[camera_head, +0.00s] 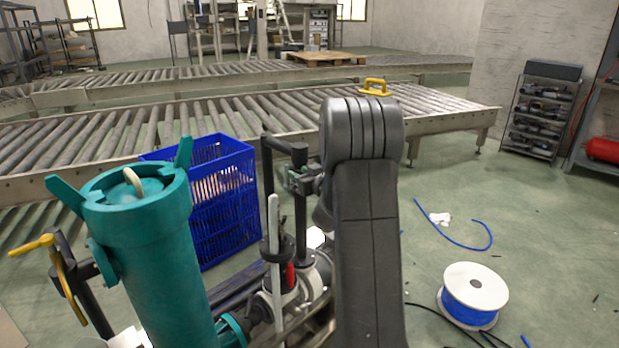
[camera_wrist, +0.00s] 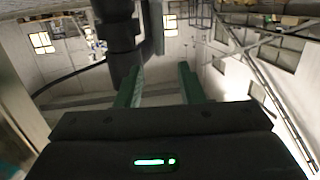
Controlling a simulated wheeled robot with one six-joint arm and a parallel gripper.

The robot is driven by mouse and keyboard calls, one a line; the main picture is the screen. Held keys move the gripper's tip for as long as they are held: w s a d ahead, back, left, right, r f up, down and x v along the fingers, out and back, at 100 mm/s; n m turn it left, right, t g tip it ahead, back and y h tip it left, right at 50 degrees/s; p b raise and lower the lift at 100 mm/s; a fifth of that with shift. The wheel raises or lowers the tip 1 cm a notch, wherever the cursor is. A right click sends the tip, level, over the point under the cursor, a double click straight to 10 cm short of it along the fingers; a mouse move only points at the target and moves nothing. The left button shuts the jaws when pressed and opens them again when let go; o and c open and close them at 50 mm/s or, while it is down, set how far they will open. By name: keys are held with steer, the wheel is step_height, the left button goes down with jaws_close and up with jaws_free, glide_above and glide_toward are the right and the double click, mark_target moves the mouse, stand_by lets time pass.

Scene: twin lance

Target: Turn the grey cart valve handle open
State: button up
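A light grey lever (camera_head: 273,240), which looks like the cart valve handle, stands nearly upright on the cart's pipework (camera_head: 285,300) in the head view. A red part (camera_head: 290,275) sits just right of it. In the wrist view my gripper (camera_wrist: 157,78) has its two green fingers apart, with nothing seen clasped between them. A dark ringed post (camera_wrist: 120,35) and a pale grey bar (camera_wrist: 155,28) show beyond the fingers; I cannot tell whether that bar is the handle. In the head view my arm hides part of the cart, and the fingertips are not clear.
A teal cylinder (camera_head: 150,250) and a yellow handle (camera_head: 50,255) stand at the left. A blue crate (camera_head: 225,200) is behind the cart. Roller conveyors (camera_head: 230,112) cross the back. A blue cable spool (camera_head: 470,300) and loose hose (camera_head: 470,245) lie on the floor at right.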

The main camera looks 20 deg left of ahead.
mark_target(288, 166)
steer(key=v, duration=0.5)
stand_by(0.4)
steer(key=b+x, duration=0.1)
steer(key=x, duration=1.3)
steer(key=shift+s+d+b, duration=0.1)
steer(key=shift+d+b, duration=0.05)
steer(key=shift+b, duration=0.2)
steer(key=shift+r+p, duration=0.15)
steer(key=shift+p, duration=0.2)
